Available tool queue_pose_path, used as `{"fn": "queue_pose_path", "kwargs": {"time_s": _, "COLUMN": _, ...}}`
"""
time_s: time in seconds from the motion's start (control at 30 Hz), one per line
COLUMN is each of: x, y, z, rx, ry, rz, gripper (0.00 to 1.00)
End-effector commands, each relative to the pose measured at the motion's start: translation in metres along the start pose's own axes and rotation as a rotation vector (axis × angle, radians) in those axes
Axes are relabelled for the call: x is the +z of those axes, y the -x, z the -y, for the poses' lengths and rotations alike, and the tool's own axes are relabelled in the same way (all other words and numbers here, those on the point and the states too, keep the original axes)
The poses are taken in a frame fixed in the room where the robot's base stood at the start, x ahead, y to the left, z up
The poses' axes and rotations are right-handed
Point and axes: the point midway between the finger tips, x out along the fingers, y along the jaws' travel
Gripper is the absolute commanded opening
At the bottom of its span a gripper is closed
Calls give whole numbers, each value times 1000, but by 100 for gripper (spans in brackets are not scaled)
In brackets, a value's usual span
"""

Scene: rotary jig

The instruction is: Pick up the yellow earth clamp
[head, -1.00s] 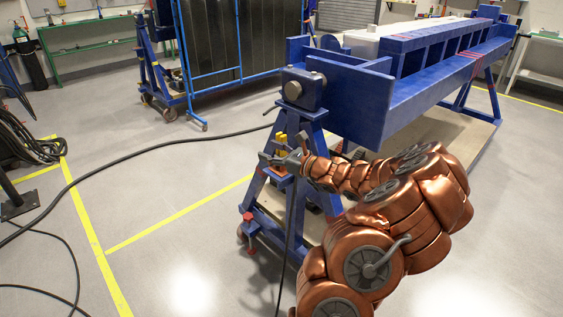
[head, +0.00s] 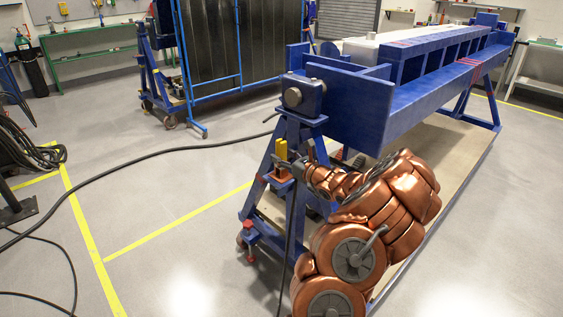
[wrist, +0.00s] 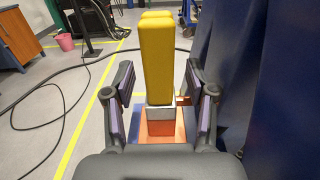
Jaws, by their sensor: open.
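The yellow earth clamp (wrist: 157,60) stands upright between my gripper's open fingers in the wrist view, with a grey part and an orange block below it. A gap shows between the clamp and the finger on each side. In the head view the yellow clamp (head: 282,149) shows at the blue stand's upper leg, beside my gripper (head: 287,163). My gripper (wrist: 158,105) is open and empty, and its palm hides the lower front of the clamp's support.
The blue rotary jig (head: 350,105) rises close to the right of my gripper. A black cable (head: 150,152) runs across the floor and another hangs down by the stand. The floor to the left (head: 180,210) is mostly clear, with yellow lines.

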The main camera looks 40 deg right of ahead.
Motion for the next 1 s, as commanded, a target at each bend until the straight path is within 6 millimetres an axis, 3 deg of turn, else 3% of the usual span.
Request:
{"fn": "queue_pose_path", "kwargs": {"time_s": 0.37, "x": 1, "y": -9, "z": 0, "rx": 0, "ry": 0, "rz": 1, "gripper": 55}}
{"fn": "queue_pose_path", "kwargs": {"time_s": 0.9, "x": 0, "y": -9, "z": 0, "rx": -1, "ry": 0, "rz": 0, "gripper": 0}}
{"fn": "queue_pose_path", "kwargs": {"time_s": 1.0, "x": 0, "y": -9, "z": 0, "rx": -1, "ry": 0, "rz": 0, "gripper": 0}}
